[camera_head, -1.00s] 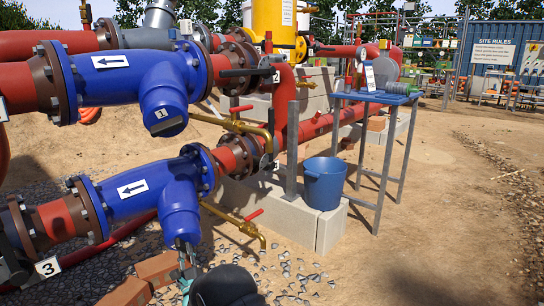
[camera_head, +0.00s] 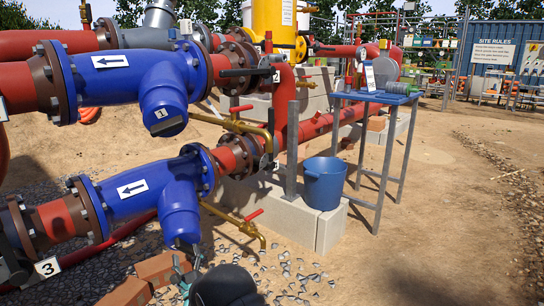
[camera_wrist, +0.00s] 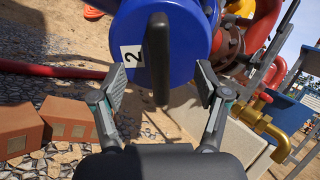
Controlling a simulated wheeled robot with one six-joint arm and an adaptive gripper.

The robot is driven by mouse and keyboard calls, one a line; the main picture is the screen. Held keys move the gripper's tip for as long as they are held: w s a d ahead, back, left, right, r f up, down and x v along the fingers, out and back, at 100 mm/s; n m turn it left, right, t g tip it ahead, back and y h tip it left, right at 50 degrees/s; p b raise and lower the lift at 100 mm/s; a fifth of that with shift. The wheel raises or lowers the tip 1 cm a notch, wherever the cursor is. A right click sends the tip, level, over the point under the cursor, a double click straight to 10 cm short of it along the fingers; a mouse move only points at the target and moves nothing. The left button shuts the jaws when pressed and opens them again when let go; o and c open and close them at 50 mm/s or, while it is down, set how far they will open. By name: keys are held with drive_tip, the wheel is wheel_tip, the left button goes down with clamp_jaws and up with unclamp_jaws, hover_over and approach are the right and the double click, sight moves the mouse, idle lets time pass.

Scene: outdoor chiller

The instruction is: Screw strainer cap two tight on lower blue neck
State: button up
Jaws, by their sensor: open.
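Cap two (camera_wrist: 188,42), blue with a white "2" label and a dark bar handle (camera_wrist: 160,62), sits at the end of the lower blue neck (camera_head: 181,222). In the wrist view the bar stands upright in the picture. My gripper (camera_wrist: 160,88) is open, with one finger on each side of the bar and a visible gap to both. It also shows in the head view (camera_head: 186,268), just below the neck's end. The cap's seating against the neck is hidden in both views.
Bricks (camera_head: 160,267) lie on the gravel beside my gripper. A brass valve (camera_head: 248,228) juts out right of the neck. The upper strainer with cap one (camera_head: 165,120) is above. A blue bucket (camera_head: 324,183) stands on a concrete block; open sand lies right.

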drive_tip(key=v, duration=1)
drive_tip(key=shift+s+d, duration=0.2)
drive_tip(key=shift+s, duration=0.15)
drive_tip(key=shift+f, duration=0.1)
